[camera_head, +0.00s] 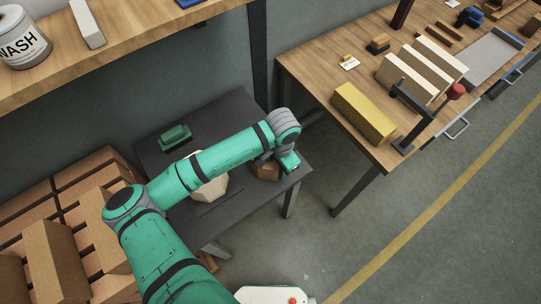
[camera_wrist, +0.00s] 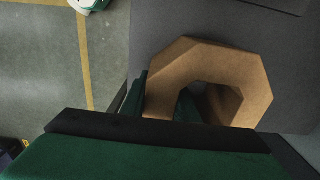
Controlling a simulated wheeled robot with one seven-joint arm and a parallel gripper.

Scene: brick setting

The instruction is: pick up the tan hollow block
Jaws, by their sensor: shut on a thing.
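The tan hollow block (camera_wrist: 235,65) is an octagon-like ring with an open middle, seen in the wrist view over the dark table top. In the head view it shows as a small brown piece (camera_head: 266,172) near the right end of the dark table, partly hidden by my arm. My gripper (camera_wrist: 160,103) is shut on the left wall of the ring, one green finger outside it and one in the hole. In the head view my gripper (camera_head: 288,161) is beside the block. I cannot tell whether the block touches the table.
The low dark table (camera_head: 240,115) also holds a green block (camera_head: 175,137) and a cream block (camera_head: 211,189) partly under my arm. A wooden bench (camera_head: 300,72) with a yellow block (camera_head: 363,112) stands to the right. Brick stacks (camera_head: 62,235) are at left.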

